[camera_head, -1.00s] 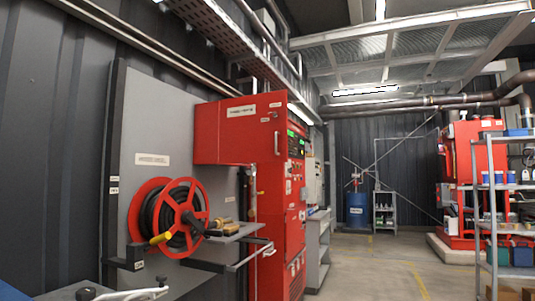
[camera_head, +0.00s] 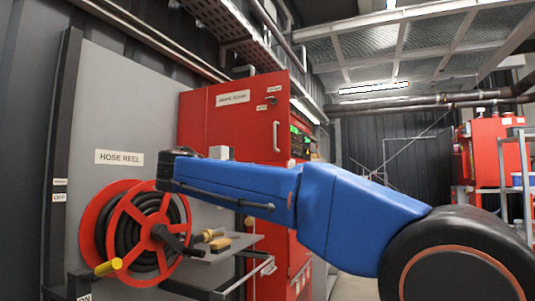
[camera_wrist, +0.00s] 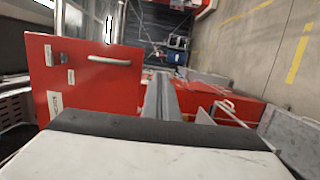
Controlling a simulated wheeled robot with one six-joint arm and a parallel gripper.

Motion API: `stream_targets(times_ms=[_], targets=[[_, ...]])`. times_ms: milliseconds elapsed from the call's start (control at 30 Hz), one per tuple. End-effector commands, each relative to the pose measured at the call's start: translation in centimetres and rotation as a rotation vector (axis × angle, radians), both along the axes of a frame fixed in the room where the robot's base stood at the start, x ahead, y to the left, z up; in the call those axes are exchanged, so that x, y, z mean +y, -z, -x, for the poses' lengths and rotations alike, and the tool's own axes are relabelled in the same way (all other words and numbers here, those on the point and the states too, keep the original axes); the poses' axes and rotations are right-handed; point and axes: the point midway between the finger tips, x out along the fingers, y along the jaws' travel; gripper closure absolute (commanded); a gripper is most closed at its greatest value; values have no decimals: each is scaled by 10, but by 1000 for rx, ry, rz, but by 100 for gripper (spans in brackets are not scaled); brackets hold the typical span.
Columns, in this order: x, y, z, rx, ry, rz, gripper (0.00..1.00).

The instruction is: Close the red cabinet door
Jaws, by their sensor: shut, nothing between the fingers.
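The red cabinet door (camera_head: 232,115) faces me in the head view, with a label across its upper part and a pale upright handle (camera_head: 276,136) near its right edge. My blue arm covers its lower part. In the wrist view the door (camera_wrist: 90,88) is on the left, turned sideways, with its handle (camera_wrist: 108,60) towards the top. I cannot tell how far the door stands open. My gripper (camera_wrist: 162,92) is shut and empty, just right of the door in that picture. Contact with the door cannot be made out. The fingers do not show clearly in the head view.
A red hose reel (camera_head: 140,230) is mounted on a grey panel to the left. A small shelf (camera_head: 225,248) with loose fittings stands beside it, below my arm. Pipes run overhead. A grey rack (camera_head: 518,165) is at the far right.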

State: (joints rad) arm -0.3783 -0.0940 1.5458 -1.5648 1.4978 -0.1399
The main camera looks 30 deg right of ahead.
Motion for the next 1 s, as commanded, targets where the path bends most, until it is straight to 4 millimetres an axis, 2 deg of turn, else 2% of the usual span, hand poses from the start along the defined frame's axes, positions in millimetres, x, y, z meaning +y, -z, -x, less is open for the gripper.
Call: stream_targets(times_ms=[33,133,233,367,567,1000], targets=[[11,-17,-8,-24,8,42,100],[25,-42,-15,-62,27,105,100],[32,-56,-17,-85,40,141,100],[30,-62,-19,-95,46,154,100],[7,-66,-28,-93,48,153,100],[-57,-78,-56,-92,47,152,100]])
